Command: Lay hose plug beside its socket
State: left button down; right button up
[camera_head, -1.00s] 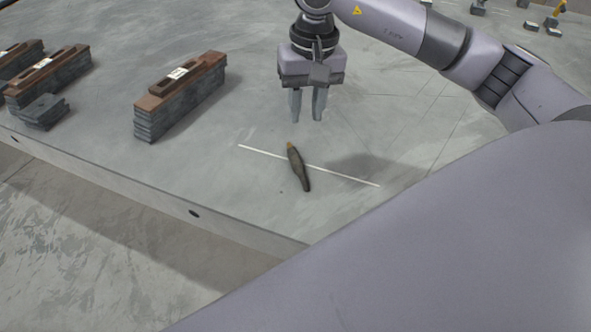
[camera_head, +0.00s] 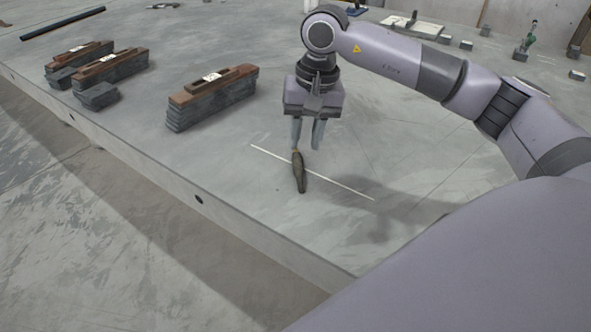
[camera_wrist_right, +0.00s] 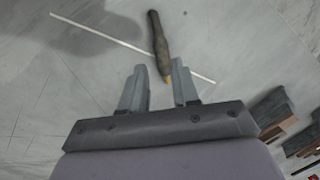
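A dark olive, tapered piece with a yellowish tip, which looks like the hose plug (camera_head: 300,174), lies on the grey slab across a thin white line. It also shows in the right wrist view (camera_wrist_right: 159,42), its tip toward my fingers. My right gripper (camera_head: 307,148) is open and empty, above the slab close to the plug's yellow end. I cannot pick out the socket for certain. My left gripper is not in view.
Stacks of dark plates with brown tops (camera_head: 212,98) stand at the left of the slab (camera_head: 400,250). A black bar (camera_head: 62,22) lies at the far left.

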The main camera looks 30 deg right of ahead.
aim_at(299, 166)
jog(key=f, duration=0.6)
jog(key=shift+w+a+f, duration=0.35)
jog(key=shift+a+f, duration=0.05)
grip_shut()
